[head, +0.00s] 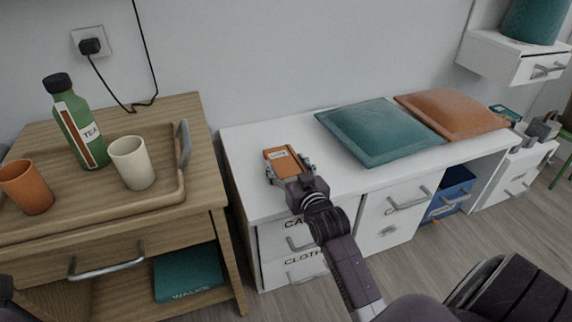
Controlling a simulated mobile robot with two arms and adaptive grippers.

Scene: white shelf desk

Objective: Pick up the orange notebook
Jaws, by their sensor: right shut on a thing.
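The orange notebook (281,159) is a small orange rectangle with a white label, at the left part of the white shelf desk (256,200). My right gripper (290,174) reaches it from the front and is shut on its near end. The far end of the notebook shows beyond the fingers. Whether it touches the desk top or is lifted off it I cannot tell. My left gripper does not show.
A teal cushion (378,130) and an orange cushion (452,112) lie on the desk to the right. On the left, a wooden cabinet (195,110) bears a tray with a green tea bottle (78,125), a cream cup (132,163) and an orange cup (26,187). Wooden floor lies in front.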

